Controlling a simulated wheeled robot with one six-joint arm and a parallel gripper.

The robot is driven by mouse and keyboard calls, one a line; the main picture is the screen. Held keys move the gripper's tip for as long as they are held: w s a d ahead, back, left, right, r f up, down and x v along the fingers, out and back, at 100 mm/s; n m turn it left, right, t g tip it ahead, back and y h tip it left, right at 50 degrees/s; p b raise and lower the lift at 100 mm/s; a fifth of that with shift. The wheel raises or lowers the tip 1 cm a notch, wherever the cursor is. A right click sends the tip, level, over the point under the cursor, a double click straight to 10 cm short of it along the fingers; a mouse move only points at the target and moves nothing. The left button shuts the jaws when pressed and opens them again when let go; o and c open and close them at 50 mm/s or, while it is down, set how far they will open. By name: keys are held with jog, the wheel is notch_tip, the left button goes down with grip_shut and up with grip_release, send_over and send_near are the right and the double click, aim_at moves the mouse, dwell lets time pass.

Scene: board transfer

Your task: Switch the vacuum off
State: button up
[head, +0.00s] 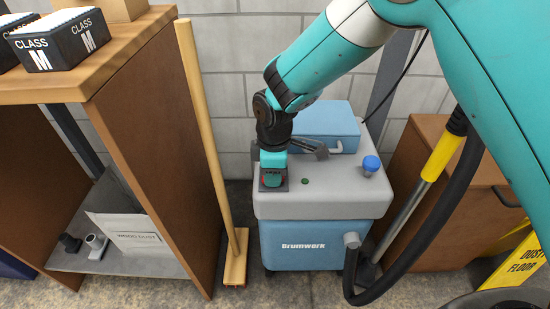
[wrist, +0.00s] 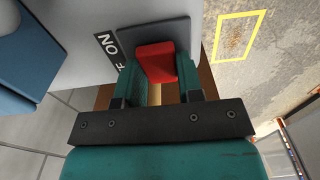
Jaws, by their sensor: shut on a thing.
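The vacuum (head: 312,245) is a blue box marked "Brumwerk" with a grey top, standing on the floor in the middle of the head view. A red switch (wrist: 156,62) sits on a dark plate (wrist: 180,35) at the front left of the grey top. My gripper (head: 272,176) reaches down onto it, and its two teal fingers are shut on the red switch, one on each side in the wrist view. In the head view the fingers hide most of the switch. A small dark green lamp (head: 305,181) is right of the plate.
A blue knob (head: 371,164) and a blue lid with a handle (head: 325,124) are on the vacuum's top. A broom (head: 207,130) leans at the left beside a brown shelf (head: 160,140). A black hose (head: 425,215) and a wooden cabinet (head: 435,165) are at the right.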

jog(key=shift+h, duration=0.3)
jog(key=o, duration=0.9)
jog(key=shift+o, duration=0.2)
jog(key=shift+r, duration=0.1)
notch_tip(320, 180, up, 17)
jog(key=p, duration=0.4)
jog(key=shift+r, duration=0.1)
